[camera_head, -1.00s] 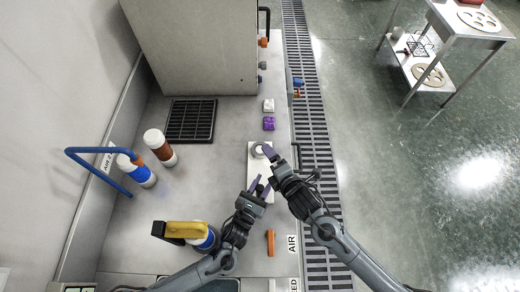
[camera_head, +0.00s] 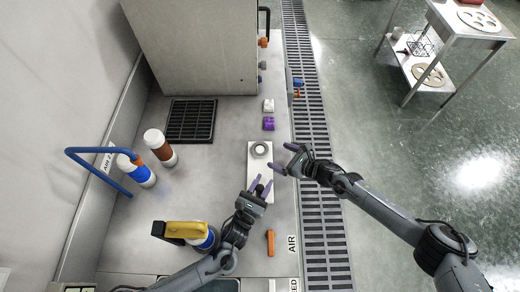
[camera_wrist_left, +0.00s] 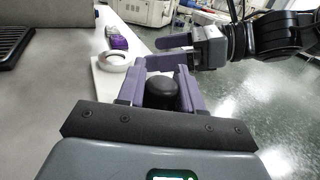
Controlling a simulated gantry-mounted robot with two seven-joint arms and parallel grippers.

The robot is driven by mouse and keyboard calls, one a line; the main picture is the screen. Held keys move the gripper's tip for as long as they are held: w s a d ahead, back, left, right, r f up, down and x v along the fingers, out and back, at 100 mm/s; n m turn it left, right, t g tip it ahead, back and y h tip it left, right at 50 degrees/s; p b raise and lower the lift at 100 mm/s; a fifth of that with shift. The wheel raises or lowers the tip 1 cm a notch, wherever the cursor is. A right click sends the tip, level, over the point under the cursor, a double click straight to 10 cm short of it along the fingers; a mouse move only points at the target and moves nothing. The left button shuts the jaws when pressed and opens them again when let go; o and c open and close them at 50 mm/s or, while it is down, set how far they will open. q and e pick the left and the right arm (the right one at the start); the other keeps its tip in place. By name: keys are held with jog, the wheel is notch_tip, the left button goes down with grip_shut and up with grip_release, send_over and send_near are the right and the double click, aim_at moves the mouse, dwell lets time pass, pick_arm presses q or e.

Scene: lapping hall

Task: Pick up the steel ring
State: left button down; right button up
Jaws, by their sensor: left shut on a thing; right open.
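The steel ring (camera_head: 253,150) lies flat on the far end of a white plate (camera_head: 262,165) on the bench. In the left wrist view the ring (camera_wrist_left: 112,68) sits ahead, left of the fingers. My left gripper (camera_head: 262,182) is over the plate's near part, shut on a black round-topped knob (camera_wrist_left: 190,92) that shows between its purple fingers. It does not touch the ring. My right gripper (camera_head: 283,157) is open and empty, just right of the plate, its fingers apart and clear of the ring. The knob's lower part is hidden.
A purple block (camera_head: 268,124) and a white block (camera_head: 268,105) sit beyond the plate. An orange bar (camera_head: 270,242) lies near the front. Bottles, a blue pipe (camera_head: 88,150) and a yellow-handled tool (camera_head: 187,229) stand left. A floor grating (camera_head: 318,150) runs along the bench's right edge.

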aim_at(260, 149)
jog(key=shift+x, duration=1.45)
jog(key=shift+s+a+x, duration=0.1)
jog(key=shift+s+x, duration=0.05)
jog(key=shift+x, duration=0.7)
jog(key=shift+s+a+x, duration=0.1)
jog(key=shift+x, duration=1.6)
jog(key=shift+f, duration=0.1)
jog(key=shift+c, duration=0.3)
jog(key=c, duration=1.3)
jog(key=shift+o, duration=0.2)
pick_arm(q)
jog(key=shift+s+f, duration=0.1)
pick_arm(e)
notch_tip(260, 149, up, 10)
